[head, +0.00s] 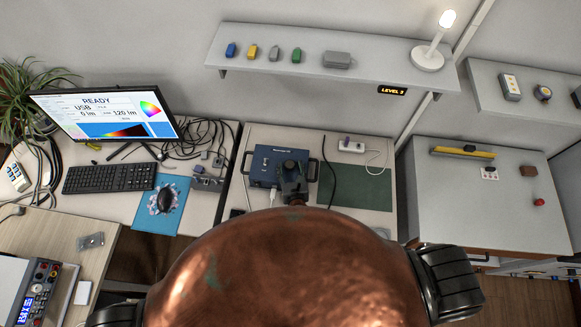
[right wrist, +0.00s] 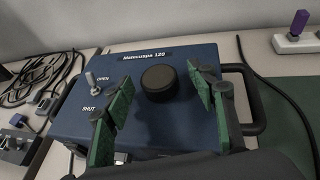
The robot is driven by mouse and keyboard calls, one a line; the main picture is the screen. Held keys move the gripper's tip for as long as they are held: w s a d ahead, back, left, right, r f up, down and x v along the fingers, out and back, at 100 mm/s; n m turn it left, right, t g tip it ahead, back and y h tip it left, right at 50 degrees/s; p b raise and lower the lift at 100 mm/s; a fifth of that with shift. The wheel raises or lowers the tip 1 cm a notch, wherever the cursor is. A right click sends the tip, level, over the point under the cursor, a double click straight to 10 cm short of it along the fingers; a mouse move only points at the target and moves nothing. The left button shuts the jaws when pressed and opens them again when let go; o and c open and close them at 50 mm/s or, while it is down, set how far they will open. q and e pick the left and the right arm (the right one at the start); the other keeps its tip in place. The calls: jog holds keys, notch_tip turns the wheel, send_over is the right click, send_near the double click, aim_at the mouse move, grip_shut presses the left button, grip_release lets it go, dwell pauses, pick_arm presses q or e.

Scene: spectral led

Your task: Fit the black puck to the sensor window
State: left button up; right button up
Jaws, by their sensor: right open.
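In the head view my right gripper (head: 292,178) is over the blue box (head: 262,165) and largely hides the puck. No uncovered sensor window shows; I cannot tell whether one lies under the puck. My left gripper is not in view.
A toggle switch (right wrist: 94,80) marked OPEN and SHUT stands left of the puck. Handles flank the box. A monitor (head: 105,115) reading READY stands left; a green mat (head: 355,188) and white power strip (head: 352,145) lie right. A shelf (head: 310,68) hangs behind.

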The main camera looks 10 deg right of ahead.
jog(key=v, duration=1.2)
